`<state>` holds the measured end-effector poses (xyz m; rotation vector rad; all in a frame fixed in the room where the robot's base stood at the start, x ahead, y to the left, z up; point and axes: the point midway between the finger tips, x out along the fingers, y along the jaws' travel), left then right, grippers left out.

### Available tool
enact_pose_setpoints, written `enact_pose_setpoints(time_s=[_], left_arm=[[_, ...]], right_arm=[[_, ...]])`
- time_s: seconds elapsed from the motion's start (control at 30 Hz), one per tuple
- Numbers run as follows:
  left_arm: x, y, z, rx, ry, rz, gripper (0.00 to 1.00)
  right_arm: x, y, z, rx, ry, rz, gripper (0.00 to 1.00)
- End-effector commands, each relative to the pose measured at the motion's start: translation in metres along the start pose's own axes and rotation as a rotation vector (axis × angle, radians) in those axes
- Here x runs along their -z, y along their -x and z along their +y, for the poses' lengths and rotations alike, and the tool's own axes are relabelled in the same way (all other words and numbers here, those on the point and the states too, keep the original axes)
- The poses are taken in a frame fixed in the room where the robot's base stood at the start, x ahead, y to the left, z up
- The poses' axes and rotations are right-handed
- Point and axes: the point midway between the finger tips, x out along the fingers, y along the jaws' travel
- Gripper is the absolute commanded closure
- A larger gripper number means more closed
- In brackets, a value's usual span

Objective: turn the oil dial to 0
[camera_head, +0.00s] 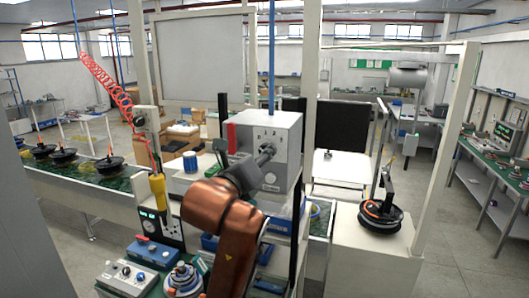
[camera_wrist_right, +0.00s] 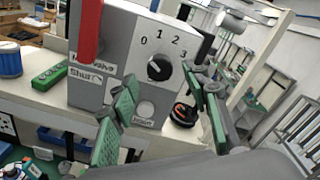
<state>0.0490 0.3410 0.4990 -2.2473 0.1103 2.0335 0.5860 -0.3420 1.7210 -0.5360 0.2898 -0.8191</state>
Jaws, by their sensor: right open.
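The oil dial (camera_wrist_right: 158,67) is a round black knob on the front of a grey control box (camera_head: 285,135), below the printed numbers 0, 1, 2 and 3. Its pointer is too small to read surely. In the right wrist view my right gripper (camera_wrist_right: 160,76) is open, its green-padded fingers spread to either side of the dial in the picture, with a gap on both sides. In the head view the right gripper (camera_head: 267,153) is in front of the box face and hides the dial. My left gripper is not in view.
A red handle (camera_wrist_right: 90,32) is on the box's left side. A black and orange round part (camera_head: 381,214) sits on the white stand at right.

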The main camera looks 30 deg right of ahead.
Motion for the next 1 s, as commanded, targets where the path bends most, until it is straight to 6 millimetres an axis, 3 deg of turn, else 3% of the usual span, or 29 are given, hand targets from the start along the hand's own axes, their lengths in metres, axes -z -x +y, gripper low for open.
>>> enact_pose_setpoints(time_s=[0.2,0.4,1.0], left_arm=[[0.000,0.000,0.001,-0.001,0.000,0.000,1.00],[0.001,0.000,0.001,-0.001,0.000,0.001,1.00],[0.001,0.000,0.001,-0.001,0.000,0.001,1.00]], right_arm=[[0.000,0.044,0.001,-0.002,-0.001,-0.002,0.57],[0.000,0.064,0.000,0.000,0.000,0.000,0.57],[0.001,0.066,-0.001,0.010,0.002,0.001,0.57]])
